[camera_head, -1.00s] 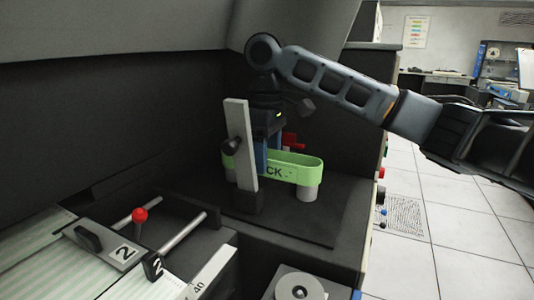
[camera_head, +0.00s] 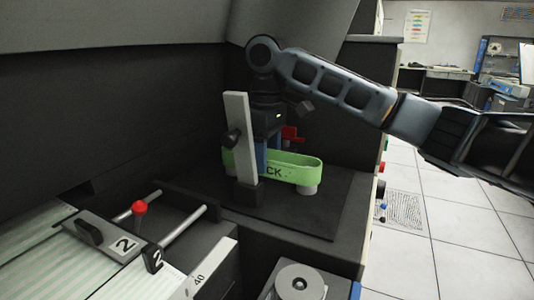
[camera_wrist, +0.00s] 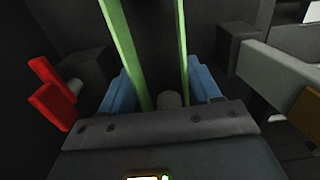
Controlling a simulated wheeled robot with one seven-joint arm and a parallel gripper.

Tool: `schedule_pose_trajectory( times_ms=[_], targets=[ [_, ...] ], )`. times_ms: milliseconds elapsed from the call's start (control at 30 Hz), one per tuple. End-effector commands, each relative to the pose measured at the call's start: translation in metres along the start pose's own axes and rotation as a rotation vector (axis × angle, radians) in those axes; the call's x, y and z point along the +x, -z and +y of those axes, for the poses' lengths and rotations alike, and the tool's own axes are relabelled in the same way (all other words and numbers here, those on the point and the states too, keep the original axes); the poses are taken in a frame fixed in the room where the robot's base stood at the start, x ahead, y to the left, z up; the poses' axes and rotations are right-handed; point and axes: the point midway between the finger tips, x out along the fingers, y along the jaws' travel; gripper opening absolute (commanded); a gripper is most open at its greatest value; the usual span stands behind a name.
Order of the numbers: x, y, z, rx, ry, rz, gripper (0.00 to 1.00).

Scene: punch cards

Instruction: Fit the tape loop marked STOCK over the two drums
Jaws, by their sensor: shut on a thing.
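The green tape loop (camera_head: 300,171) is held level above a dark plate; the letters CK show, and the rest of its mark is hidden behind a grey upright bar. My gripper (camera_head: 264,158) points down behind that bar, its blue fingers shut on the loop. A pale grey drum (camera_head: 307,189) shows under the loop's right end, with its top hidden by the band. In the wrist view the two green strands (camera_wrist: 126,55) run between the blue fingers (camera_wrist: 162,88), and a grey round end (camera_wrist: 168,99) shows between them. I cannot make out the other drum.
A red-knobbed lever (camera_head: 139,207) and rails lie at the front left.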

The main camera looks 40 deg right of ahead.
Motion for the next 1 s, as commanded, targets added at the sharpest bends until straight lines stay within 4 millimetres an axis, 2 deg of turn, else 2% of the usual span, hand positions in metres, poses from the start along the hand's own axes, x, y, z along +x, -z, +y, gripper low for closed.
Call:
schedule_pose_trajectory(
  times_ms=[1000],
  targets=[
    [0.012,0.000,0.000,0.000,0.001,0.000,0.33]
  ],
)
